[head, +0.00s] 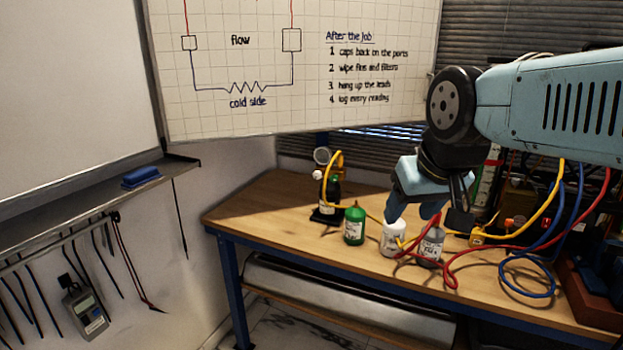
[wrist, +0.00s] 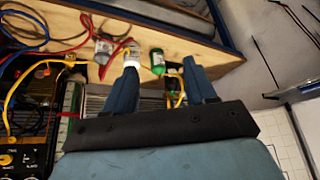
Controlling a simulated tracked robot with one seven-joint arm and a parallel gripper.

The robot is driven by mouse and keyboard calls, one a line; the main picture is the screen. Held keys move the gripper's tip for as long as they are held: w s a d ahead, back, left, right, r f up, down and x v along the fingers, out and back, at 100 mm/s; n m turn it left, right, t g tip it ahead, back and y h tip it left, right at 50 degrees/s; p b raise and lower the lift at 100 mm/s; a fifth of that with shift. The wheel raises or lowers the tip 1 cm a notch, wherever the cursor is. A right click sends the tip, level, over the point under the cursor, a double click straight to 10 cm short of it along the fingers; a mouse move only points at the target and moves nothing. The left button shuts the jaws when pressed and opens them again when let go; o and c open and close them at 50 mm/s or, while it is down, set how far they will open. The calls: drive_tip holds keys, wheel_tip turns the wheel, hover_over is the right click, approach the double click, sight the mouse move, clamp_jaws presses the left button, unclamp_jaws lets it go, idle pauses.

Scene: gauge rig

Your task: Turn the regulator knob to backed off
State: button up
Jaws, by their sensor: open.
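A black cylinder (head: 331,193) with a yellow hose stands at the back left of the bench. A round gauge (head: 322,155) sits at its top, and a small pale round part (head: 317,175) juts out left; I cannot tell surely whether this is the regulator knob. My gripper (head: 411,214) is open and points down over the bench, right of the cylinder and well apart from it. In the wrist view my gripper (wrist: 160,64) shows two spread blue fingers with nothing held. A yellow hose piece (wrist: 177,98) shows between them; the knob cannot be made out there.
A green bottle (head: 354,226), a white bottle (head: 393,239) and a grey bottle (head: 431,247) stand along the wooden bench (head: 262,208). Red, blue and yellow hoses (head: 528,270) loop over its right side. The bench's left end is clear. A whiteboard (head: 290,70) hangs behind.

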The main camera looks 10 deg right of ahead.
sight(316, 176)
drive_tip(key=w+a+t+y, duration=0.1)
drive_tip(key=w+a+t, duration=0.1)
drive_tip(key=w, duration=0.7)
drive_tip(key=w+a+r+t+y, duration=0.1)
drive_tip(key=w+a, duration=0.4)
drive_tip(key=w, duration=0.4)
drive_tip(key=shift+w+r+m+t, duration=0.3)
drive_tip(key=shift+w+t, duration=0.05)
drive_tip(key=shift+t, duration=0.05)
drive_tip(key=w+a+f+m+t, duration=0.1)
drive_tip(key=w+a+t, duration=0.1)
drive_tip(key=w, duration=0.6)
drive_tip(key=w+a+f+m+t, duration=0.2)
drive_tip(key=w+a, duration=0.1)
drive_tip(key=w, duration=0.4)
drive_tip(key=w+a+f+m+t+h, duration=0.1)
drive_tip(key=w+f+m+h, duration=0.2)
drive_tip(key=w+f+h, duration=0.4)
drive_tip(key=w+a+f+m+t+h, duration=0.15)
drive_tip(key=f+h, duration=0.35)
drive_tip(key=f, duration=0.5)
drive_tip(key=shift+m+g, duration=0.25)
drive_tip(key=shift+g, duration=0.2)
drive_tip(key=x, duration=1.4)
drive_tip(key=shift+w+d, duration=0.2)
drive_tip(key=shift+w, duration=0.1)
drive_tip(key=shift+r, duration=0.1)
drive_tip(key=c, duration=1)
drive_tip(key=shift+c, duration=0.2)
